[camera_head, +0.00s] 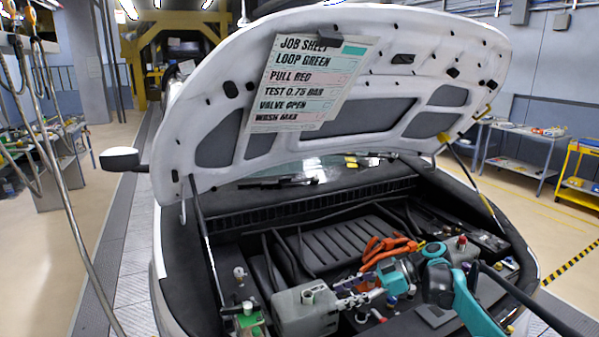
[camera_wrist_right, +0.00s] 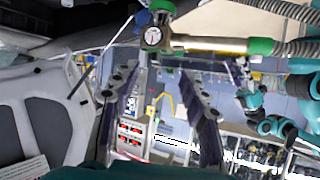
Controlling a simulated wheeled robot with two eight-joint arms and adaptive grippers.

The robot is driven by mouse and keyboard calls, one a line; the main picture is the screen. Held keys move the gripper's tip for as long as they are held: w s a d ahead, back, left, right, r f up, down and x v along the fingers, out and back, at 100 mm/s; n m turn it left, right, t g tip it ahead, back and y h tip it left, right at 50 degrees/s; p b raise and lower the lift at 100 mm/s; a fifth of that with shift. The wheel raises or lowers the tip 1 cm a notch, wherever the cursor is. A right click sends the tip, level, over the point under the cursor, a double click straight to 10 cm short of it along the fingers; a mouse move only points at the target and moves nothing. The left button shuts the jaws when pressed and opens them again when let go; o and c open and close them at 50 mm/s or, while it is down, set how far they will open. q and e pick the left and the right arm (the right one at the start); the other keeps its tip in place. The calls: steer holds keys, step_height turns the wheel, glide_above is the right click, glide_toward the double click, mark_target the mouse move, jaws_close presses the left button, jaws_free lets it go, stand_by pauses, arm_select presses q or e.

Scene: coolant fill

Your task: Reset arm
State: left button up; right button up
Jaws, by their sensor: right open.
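My right gripper (camera_head: 342,294) is over the engine bay in the head view, coming in from the right with its fingers pointing left. Its two dark fingers stand apart in the right wrist view (camera_wrist_right: 160,95), with nothing held between them. A grey tank with a capped neck (camera_head: 305,310) is just left of the fingertips; whether they touch cannot be told. My left gripper cannot be made out in either view.
The raised white hood (camera_head: 215,125) carries a job sheet (camera_head: 308,85) and hangs over the bay. Orange hoses (camera_head: 388,248) lie behind my right gripper. A green-capped valve (camera_head: 248,318) is at the bay's front left. A gauge (camera_wrist_right: 152,37) with green fittings shows in the wrist view.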

steer(key=s+f+m+t+h, duration=0.25)
steer(key=s+m+h, duration=0.7)
steer(key=s, duration=0.65)
arm_select(q)
steer(key=shift+a, duration=0.1)
arm_select(e)
steer(key=s+d+f+m+t+h, duration=0.1)
steer(key=s+d+f+m+t, duration=0.1)
steer(key=s+m, duration=0.2)
steer(key=s+d+f+m+t+h, duration=0.2)
steer(key=s+d+f+m, duration=0.1)
steer(key=s, duration=0.4)
steer(key=shift+s+d+m+t, duration=0.15)
steer(key=shift+d+m+t, duration=0.1)
steer(key=shift+m+t, duration=0.1)
steer(key=shift+h, duration=0.25)
